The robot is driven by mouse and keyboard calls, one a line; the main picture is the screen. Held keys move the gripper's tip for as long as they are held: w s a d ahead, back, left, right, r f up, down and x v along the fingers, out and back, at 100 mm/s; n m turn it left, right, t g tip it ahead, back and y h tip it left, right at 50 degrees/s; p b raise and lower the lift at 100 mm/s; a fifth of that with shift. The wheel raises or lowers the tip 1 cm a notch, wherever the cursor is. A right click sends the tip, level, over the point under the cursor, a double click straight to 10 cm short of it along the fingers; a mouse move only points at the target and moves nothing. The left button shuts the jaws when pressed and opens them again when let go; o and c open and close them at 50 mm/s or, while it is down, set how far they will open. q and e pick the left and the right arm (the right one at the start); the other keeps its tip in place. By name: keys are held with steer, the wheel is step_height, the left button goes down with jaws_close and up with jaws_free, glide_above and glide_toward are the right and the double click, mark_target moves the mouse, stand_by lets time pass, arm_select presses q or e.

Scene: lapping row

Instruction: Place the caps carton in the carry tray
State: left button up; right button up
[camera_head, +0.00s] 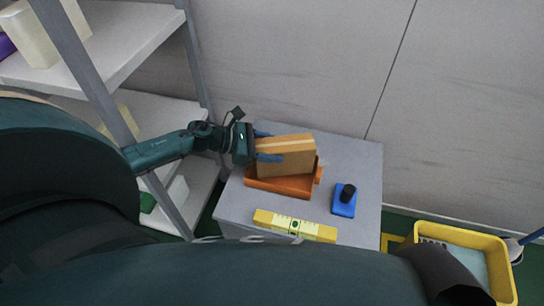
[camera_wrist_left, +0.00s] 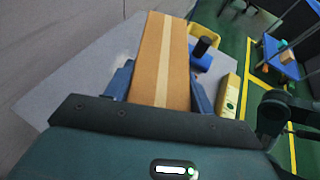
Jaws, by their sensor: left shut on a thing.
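The caps carton (camera_head: 289,157) is a brown cardboard box with a pale tape stripe. My left gripper (camera_head: 267,146) is shut on it, with blue fingers on either side. In the left wrist view the carton (camera_wrist_left: 162,62) lies between the two fingers of the gripper (camera_wrist_left: 158,88). The carry tray (camera_head: 281,188) is orange, with a tab at its right end, and sits on the grey table. The carton is upright over or in the tray; I cannot tell whether it touches the tray floor. My right gripper is not in view.
A yellow spirit level (camera_head: 295,225) lies at the table's (camera_head: 362,165) front. A blue block with a black knob (camera_head: 344,200) stands right of the tray. A grey shelf unit (camera_head: 125,50) stands at left. A yellow bin (camera_head: 467,237) is on the floor at right.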

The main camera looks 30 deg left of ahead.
arm_select(q)
steer(key=shift+w+f+b, duration=0.1)
steer(key=shift+f+b, duration=0.2)
steer(key=shift+f, duration=1.15)
steer(key=shift+f+b, duration=0.25)
steer(key=shift+b, duration=0.05)
steer(key=o, duration=1.2)
steer(key=shift+r, duration=0.1)
